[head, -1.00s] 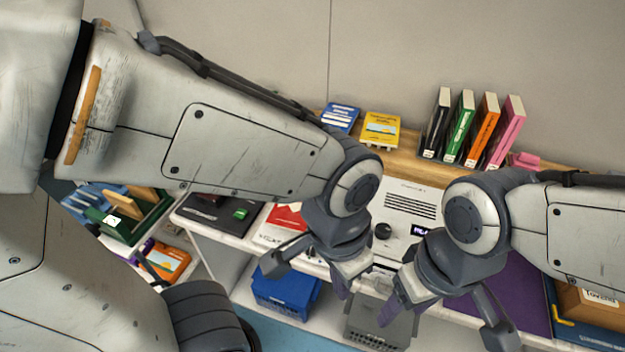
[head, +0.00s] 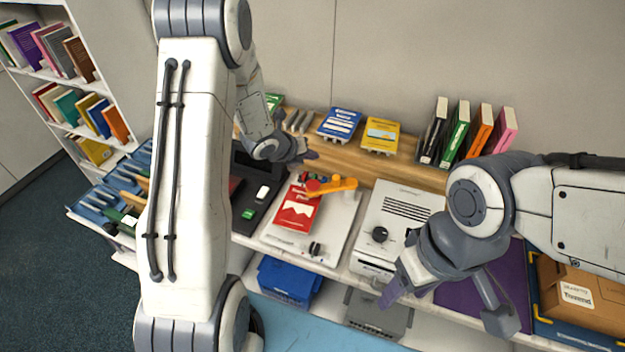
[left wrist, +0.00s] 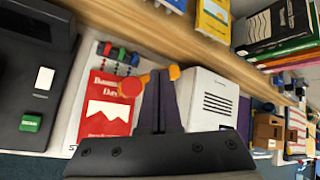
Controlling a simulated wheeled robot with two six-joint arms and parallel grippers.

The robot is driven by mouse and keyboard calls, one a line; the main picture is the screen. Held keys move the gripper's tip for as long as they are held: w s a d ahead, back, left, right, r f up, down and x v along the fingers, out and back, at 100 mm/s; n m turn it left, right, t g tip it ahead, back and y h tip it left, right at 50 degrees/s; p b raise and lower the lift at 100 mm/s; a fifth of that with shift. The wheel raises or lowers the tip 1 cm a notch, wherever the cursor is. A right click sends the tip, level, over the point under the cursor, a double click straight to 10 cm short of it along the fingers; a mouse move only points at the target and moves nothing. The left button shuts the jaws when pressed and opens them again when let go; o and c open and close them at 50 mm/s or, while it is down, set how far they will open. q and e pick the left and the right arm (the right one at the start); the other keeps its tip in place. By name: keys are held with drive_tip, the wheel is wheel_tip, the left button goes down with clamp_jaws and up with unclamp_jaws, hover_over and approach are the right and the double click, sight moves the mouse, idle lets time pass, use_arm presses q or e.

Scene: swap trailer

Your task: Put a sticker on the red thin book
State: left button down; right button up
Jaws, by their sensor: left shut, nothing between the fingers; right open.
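The red thin book (head: 296,214) lies flat on a white board (head: 345,212) on the counter, with a white shape and white title on its cover. It also shows in the left wrist view (left wrist: 106,112). My left gripper (head: 308,156) is shut and empty, above the far end of the board, beyond the book. In the left wrist view its closed fingers (left wrist: 160,95) point up, right of the book. My right gripper (head: 392,287) is open and empty before the white machine. I cannot make out a separate sticker.
An orange lever with a red end (head: 332,186) and small coloured knobs (left wrist: 117,55) sit at the board's far end. A white machine with a dial (head: 395,225) stands right, a black device (head: 262,192) left. Books (head: 460,132) stand on the wooden shelf. Blue (head: 290,280) and grey bins sit below.

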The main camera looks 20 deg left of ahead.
sight(315, 183)
use_arm(q)
drive_tip(key=shift+f, duration=0.1)
idle(0.3)
wheel_tip(315, 183, down, 8)
drive_tip(key=b, duration=0.6)
drive_tip(key=shift+f+b, duration=0.3)
drive_tip(key=shift+b, duration=0.35)
drive_tip(key=shift+f, duration=0.1)
idle(1.2)
drive_tip(key=shift+f+b, duration=0.35)
drive_tip(key=shift+b, duration=0.3)
drive_tip(key=shift+f+b, duration=0.7)
drive_tip(key=shift+b, duration=0.15)
idle(0.6)
drive_tip(key=shift+r, duration=0.15)
drive_tip(key=shift+r+p, duration=0.7)
drive_tip(key=shift+r, duration=0.3)
